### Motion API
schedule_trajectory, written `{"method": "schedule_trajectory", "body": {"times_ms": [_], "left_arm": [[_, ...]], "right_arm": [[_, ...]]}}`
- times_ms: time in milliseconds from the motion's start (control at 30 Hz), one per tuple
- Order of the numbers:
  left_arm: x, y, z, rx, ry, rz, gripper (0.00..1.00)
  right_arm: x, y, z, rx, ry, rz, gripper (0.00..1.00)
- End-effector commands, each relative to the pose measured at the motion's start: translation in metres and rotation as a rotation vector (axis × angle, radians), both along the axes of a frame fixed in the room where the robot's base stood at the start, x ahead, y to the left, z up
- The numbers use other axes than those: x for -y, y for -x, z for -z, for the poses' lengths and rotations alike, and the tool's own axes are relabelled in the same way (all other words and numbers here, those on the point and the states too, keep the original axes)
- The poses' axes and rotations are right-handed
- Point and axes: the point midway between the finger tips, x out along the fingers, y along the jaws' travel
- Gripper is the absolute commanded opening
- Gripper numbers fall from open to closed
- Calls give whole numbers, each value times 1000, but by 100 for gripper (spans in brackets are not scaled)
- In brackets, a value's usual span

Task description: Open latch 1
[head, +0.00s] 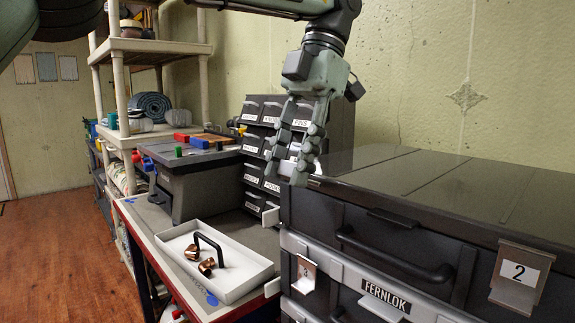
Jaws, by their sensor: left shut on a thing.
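My left gripper (288,172) reaches down from the top to the upper left front corner of the dark tool chest (400,225). Its two fingers are shut around a small pale piece (287,168) at that corner. This appears to be latch 1, mostly hidden by the fingers, with its number not readable. Latch 2 (518,275), a metal plate with a white label, hangs on the chest front at the right. A lower latch (304,273), seemingly marked 3, is on the left side of the front. My right gripper is not in view.
A white tray (240,283) with a black handle and copper-coloured pieces lies on the bench left of the chest. A grey toolbox (200,185) and labelled drawer bins (255,140) stand behind. Shelves (145,45) are at the left. Wooden floor (60,250) is clear at far left.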

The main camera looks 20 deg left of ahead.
Motion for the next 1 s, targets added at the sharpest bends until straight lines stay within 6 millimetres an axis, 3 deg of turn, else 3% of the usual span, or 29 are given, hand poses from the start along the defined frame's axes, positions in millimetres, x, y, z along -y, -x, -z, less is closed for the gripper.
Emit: {"method": "schedule_trajectory", "body": {"times_ms": [767,800,900,1000], "left_arm": [[1,-1,1,-59,-36,1,6],[1,-1,1,-59,-36,1,40],[1,-1,0,-58,-36,1,52],[1,-1,0,-57,-36,0,52]], "right_arm": [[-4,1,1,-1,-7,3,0],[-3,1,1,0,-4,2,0],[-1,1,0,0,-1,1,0],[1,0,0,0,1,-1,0]]}}
